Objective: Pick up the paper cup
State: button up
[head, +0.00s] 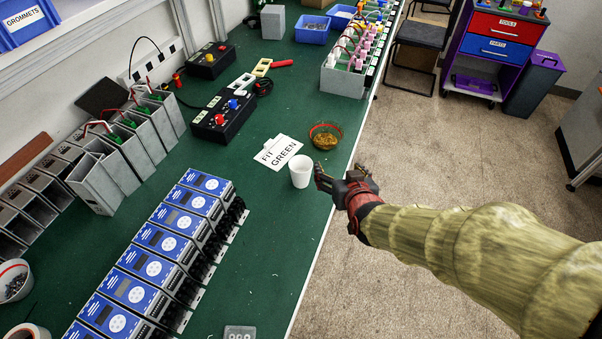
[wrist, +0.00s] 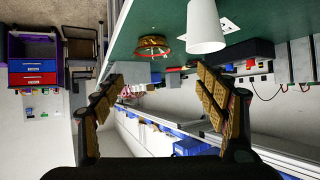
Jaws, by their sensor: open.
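A white paper cup (head: 301,172) stands upright on the green bench top (head: 262,215), near its right edge. My gripper (head: 338,180) is just right of the cup at the bench edge, apart from it and empty. In the wrist view, which appears upside down, the cup (wrist: 205,28) is at the top right, beyond the fingertips and not between them. My gripper's two padded fingers (wrist: 160,85) are spread wide there.
A glass bowl of golden bits (head: 325,137) and a white "FIT GREEN" card (head: 278,152) lie close behind the cup. A row of blue-faced units (head: 160,240) stands to its left. The bench is bare in front of the cup; open floor lies to the right.

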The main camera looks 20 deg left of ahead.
jog(key=n+t+y, duration=0.1)
jog(key=t+y, duration=0.1)
send_near(298, 161)
jog(key=b+x, duration=0.2)
jog(key=x, duration=0.4)
jog(key=shift+w, duration=0.15)
jog(key=shift+w+a+b, duration=0.1)
jog(key=shift+w+b, duration=0.2)
jog(key=shift+c, duration=0.6)
jog(key=c, duration=1.1)
